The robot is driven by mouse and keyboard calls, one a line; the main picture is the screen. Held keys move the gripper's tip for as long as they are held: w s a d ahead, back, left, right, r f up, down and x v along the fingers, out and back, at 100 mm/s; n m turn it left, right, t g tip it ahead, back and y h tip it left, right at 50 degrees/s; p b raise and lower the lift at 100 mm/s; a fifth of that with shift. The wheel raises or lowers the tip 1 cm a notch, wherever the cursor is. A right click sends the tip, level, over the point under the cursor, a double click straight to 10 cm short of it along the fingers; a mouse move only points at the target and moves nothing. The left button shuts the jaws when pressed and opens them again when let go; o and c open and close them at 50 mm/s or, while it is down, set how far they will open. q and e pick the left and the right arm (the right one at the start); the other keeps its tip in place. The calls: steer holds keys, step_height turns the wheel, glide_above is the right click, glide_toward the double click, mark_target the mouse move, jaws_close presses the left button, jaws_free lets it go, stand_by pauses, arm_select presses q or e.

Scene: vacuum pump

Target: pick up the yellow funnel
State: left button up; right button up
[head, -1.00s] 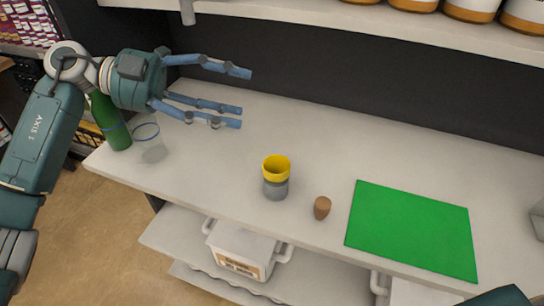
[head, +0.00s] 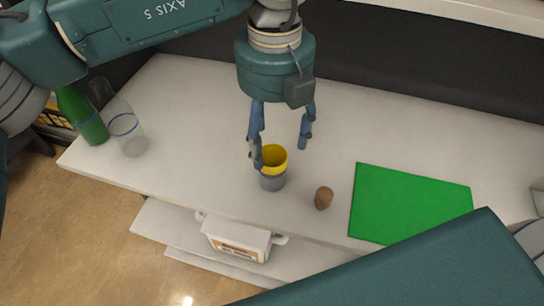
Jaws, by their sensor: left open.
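I cannot tell whether the finger touches the funnel. My right gripper is not in view.
A brown stopper (head: 323,198) stands just right of the holder, beside a green mat (head: 408,204). A green bottle (head: 83,116) and a clear glass (head: 126,131) stand at the left end of the counter.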

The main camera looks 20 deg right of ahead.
mark_target(273, 155)
arm_select(q)
steer(key=f+p, duration=0.1)
steer(key=f, duration=0.1)
steer(key=f+p, duration=0.1)
steer(key=f, duration=0.1)
steer(key=shift+s+a+f, duration=0.1)
steer(key=shift+a, duration=0.1)
steer(key=shift+f, duration=0.55)
steer(key=c, duration=1.1)
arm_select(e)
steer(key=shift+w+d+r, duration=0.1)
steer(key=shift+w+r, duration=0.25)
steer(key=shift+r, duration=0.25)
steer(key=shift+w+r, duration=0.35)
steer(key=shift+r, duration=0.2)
